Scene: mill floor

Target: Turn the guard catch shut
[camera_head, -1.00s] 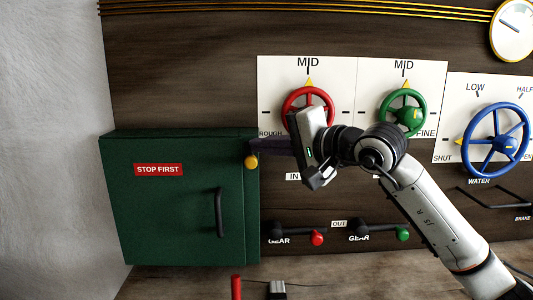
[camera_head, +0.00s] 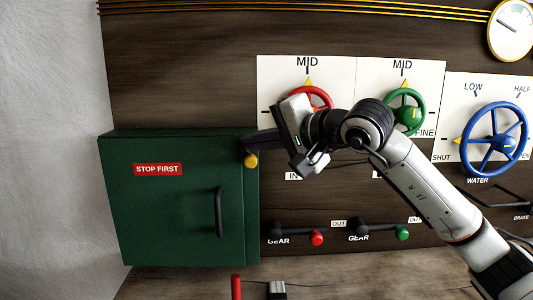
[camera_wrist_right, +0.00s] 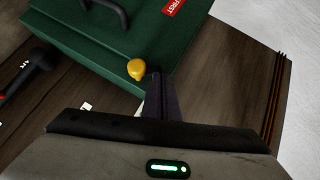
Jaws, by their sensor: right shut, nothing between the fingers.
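The guard is a green box (camera_head: 160,215) with a "STOP FIRST" label and a black handle, and its door looks closed. The catch shows as a yellow knob (camera_head: 251,161) at the guard's upper right edge; it also shows in the wrist view (camera_wrist_right: 136,69). My right gripper (camera_head: 248,145) is shut and empty, its dark fingers pointing left just above the knob. In the wrist view the fingertips (camera_wrist_right: 154,76) are beside the knob, and I cannot tell whether they touch. The rest of the catch is hard to make out. My left gripper is out of view.
Red (camera_head: 321,96) and green (camera_head: 409,113) handwheels sit behind my right arm, with a blue wheel (camera_head: 496,139) further right. Gear levers with red (camera_head: 317,239) and green (camera_head: 403,236) knobs are below. A red upright rod (camera_head: 236,288) stands at the bottom.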

